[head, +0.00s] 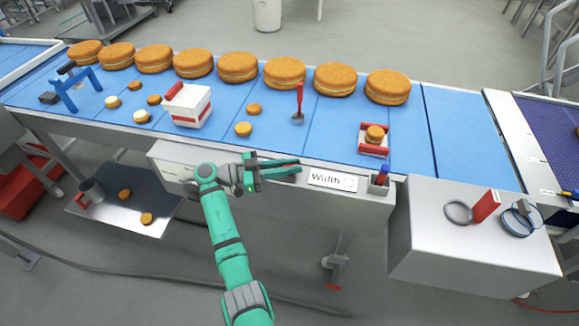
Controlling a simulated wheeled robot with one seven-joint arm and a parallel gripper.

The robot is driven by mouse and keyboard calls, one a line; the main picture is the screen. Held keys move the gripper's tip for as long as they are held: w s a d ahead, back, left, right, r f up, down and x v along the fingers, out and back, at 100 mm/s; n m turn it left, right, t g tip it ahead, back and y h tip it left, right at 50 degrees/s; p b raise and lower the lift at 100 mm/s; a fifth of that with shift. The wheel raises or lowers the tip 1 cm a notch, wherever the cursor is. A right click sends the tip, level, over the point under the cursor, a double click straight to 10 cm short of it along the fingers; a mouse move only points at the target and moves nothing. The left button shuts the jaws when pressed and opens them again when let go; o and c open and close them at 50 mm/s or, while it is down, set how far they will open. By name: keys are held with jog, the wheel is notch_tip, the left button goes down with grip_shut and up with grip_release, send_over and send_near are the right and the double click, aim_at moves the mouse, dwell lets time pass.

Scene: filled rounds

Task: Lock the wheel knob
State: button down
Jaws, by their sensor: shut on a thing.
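My gripper (285,167) is at the front side of the conveyor, just left of the "Width" label (325,178). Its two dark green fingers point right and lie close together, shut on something. What is between them is too small and hidden to make out; it seems to be the wheel knob at the front panel. I see no clear wheel knob apart from the gripper, and cannot tell how any lock on it stands.
The blue conveyor (455,135) carries large round cakes, small rounds, a white box (188,106) and a red-handled tool (299,103). A holder (379,180) sits right of the label.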

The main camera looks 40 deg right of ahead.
jog(key=shift+s+d+f+g, duration=0.1)
jog(key=shift+g, duration=0.2)
jog(key=c, duration=1.7)
grip_release()
jog(key=v, duration=1.1)
jog(key=shift+d, duration=0.1)
